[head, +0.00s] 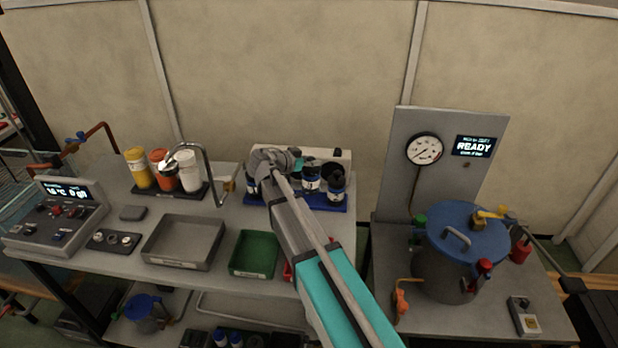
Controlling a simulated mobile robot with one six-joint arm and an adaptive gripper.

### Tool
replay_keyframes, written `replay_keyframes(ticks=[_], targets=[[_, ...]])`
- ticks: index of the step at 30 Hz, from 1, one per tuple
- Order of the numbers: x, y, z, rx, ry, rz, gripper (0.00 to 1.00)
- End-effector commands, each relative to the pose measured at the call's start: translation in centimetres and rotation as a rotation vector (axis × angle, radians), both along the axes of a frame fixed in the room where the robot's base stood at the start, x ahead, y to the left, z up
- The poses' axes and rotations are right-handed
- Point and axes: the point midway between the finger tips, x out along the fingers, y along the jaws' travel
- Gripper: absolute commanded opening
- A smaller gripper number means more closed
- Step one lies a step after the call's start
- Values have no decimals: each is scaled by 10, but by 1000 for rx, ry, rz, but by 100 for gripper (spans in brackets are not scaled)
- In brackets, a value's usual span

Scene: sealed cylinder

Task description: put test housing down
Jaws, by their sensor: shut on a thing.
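My arm reaches up from the bottom middle of the head view to the back of the left bench. My gripper (303,165) is just past the teal band at the wrist, over the blue rack (325,206). It is shut on the test housing, but its fingers are small and partly hidden. Dark cylinders with white and blue bands stand at the rack, one at the middle (311,181) and one at the right (336,190). I cannot tell clearly which one is in the jaws, or whether it touches the rack.
A grey tray (149,248) and a green bin (236,266) lie in front. Bottles (138,170) and a tap (206,165) stand left. A blue-lidded vessel (462,238) stands on the right bench beside a gauge panel reading READY (474,146). A gap separates the benches.

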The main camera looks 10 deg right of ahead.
Motion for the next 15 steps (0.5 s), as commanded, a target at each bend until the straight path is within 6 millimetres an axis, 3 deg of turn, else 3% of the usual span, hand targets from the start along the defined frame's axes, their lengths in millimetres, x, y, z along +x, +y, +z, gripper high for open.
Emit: replay_keyframes(ticks=[6,15], targets=[[14,1,-17,-2,-1,-1,0],[15,1,-18,-2,-1,-1,0]])
